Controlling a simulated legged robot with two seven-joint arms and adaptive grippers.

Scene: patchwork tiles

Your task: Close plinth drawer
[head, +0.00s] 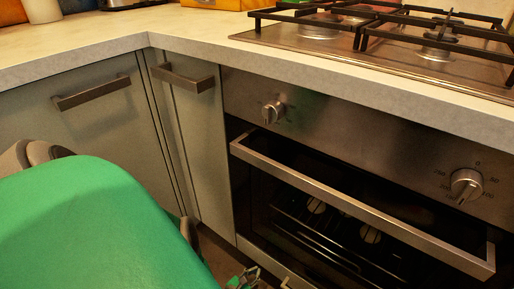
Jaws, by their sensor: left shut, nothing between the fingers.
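The plinth drawer is low under the oven and mostly out of the picture. A lighter strip with a small handle-like edge (290,282) shows at the bottom edge below the oven, and may be its front. I cannot tell how far it stands out. My left gripper (243,279) is at the bottom edge, just left of that strip, small and partly cut off. It is shut and empty. I cannot tell whether it touches the drawer. My green left arm covers the lower left. My right gripper is not in view.
The oven (350,118) has a protruding bar handle (360,210) and two knobs. Grey cabinet doors with bar handles (92,92) (184,78) stand left of it. The worktop (200,35) and gas hob (330,55) overhang above. A narrow floor gap shows beside my arm.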

